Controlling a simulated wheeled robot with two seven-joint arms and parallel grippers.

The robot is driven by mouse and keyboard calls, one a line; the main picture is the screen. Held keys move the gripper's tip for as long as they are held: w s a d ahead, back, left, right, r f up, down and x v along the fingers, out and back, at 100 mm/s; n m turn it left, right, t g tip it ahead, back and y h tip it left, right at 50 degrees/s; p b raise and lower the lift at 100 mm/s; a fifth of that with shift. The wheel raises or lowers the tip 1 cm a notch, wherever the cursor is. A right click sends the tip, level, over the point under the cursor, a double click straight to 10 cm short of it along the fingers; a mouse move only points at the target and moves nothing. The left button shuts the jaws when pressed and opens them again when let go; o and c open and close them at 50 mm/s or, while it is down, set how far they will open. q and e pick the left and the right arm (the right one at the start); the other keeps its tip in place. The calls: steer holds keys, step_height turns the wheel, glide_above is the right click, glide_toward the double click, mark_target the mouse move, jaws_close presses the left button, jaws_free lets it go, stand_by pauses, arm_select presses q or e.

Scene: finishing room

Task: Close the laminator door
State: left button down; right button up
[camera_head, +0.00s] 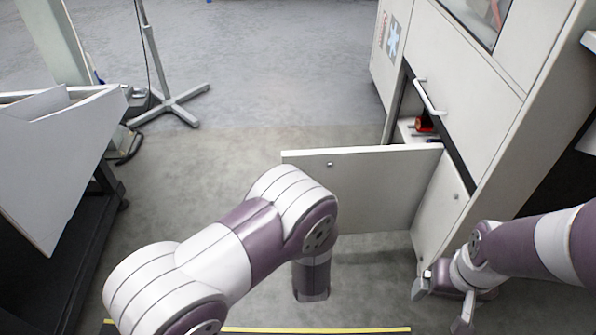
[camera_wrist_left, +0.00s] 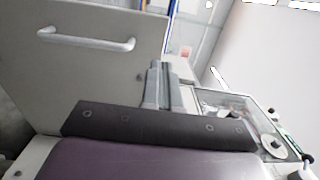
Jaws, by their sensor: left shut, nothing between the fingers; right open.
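The laminator (camera_head: 455,90) is a tall pale cabinet on the right of the head view. Its low door (camera_head: 375,190) stands open, sticking out leftward from the cabinet front, with a small round fitting on the visible face. Behind it a dark opening shows. My right gripper (camera_head: 442,305) is open and empty, low in front of the cabinet, right of the door. My left arm bends down in front of the door, and its gripper is hidden in the head view. In the left wrist view my left gripper (camera_wrist_left: 160,85) is shut and empty, near a pale panel with a white handle (camera_wrist_left: 88,40); which panel is unclear.
A red item (camera_head: 424,124) lies on a shelf in the opening. A dark cart with tilted white panels (camera_head: 60,150) stands at the left. A stand with a cross-shaped foot (camera_head: 168,105) is behind it. The floor beyond the door is clear. Yellow tape crosses the front.

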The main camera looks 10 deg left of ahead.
mark_target(297, 159)
arm_select(q)
steer(key=b+x, duration=0.4)
steer(key=x, duration=0.5)
steer(key=shift+s+f, duration=0.1)
steer(key=shift+f, duration=0.1)
steer(key=shift+w+r, duration=0.1)
steer(key=shift+w, duration=0.15)
steer(key=shift+a, duration=0.1)
